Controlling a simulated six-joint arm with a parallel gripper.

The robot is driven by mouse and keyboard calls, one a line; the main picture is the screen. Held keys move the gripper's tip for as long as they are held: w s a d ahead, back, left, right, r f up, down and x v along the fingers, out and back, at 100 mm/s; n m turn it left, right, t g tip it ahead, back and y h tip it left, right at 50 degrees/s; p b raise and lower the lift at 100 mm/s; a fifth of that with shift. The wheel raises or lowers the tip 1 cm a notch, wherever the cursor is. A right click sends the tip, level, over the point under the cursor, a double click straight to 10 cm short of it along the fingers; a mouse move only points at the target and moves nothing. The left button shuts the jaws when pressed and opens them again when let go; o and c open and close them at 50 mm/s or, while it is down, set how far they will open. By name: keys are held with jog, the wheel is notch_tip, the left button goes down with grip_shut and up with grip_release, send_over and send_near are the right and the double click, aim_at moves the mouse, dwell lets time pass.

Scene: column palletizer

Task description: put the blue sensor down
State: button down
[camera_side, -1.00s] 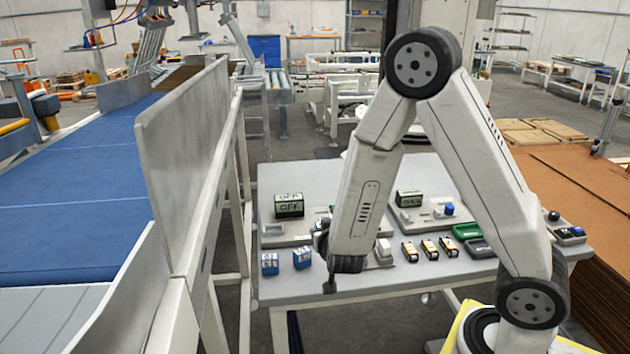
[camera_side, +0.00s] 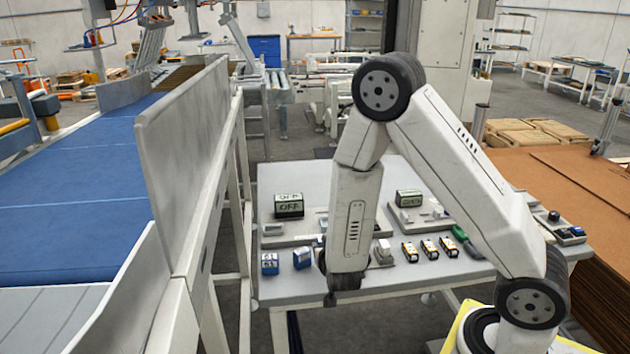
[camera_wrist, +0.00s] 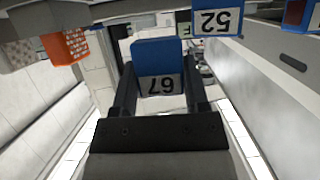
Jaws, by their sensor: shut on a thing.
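A blue sensor (camera_wrist: 156,57) with a white number label is between the two dark fingers of my gripper (camera_wrist: 155,82) in the wrist view. The fingers are shut on its sides. A second blue sensor (camera_wrist: 217,21), labelled 52, shows beyond it at upper right. In the side view, two blue sensors (camera_side: 270,263) (camera_side: 302,258) stand on the grey table (camera_side: 385,285), left of my wrist.
Several orange-and-black units (camera_side: 428,248) stand in a row right of my wrist. A green display (camera_side: 289,205) stands on a panel at the back left, another display (camera_side: 409,198) further right. A metal conveyor guard (camera_side: 185,150) rises left of the table.

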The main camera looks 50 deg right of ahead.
jog(key=shift+f, duration=2.05)
jog(key=shift+f, duration=0.15)
jog(key=shift+c, duration=0.5)
grip_release()
jog(key=shift+s+a+r, duration=0.1)
jog(key=shift+a+r, duration=0.05)
jog(key=shift+r, duration=0.1)
jog(key=v, duration=1.1)
jog(key=shift+s+a, duration=0.2)
jog(key=shift+r, duration=0.2)
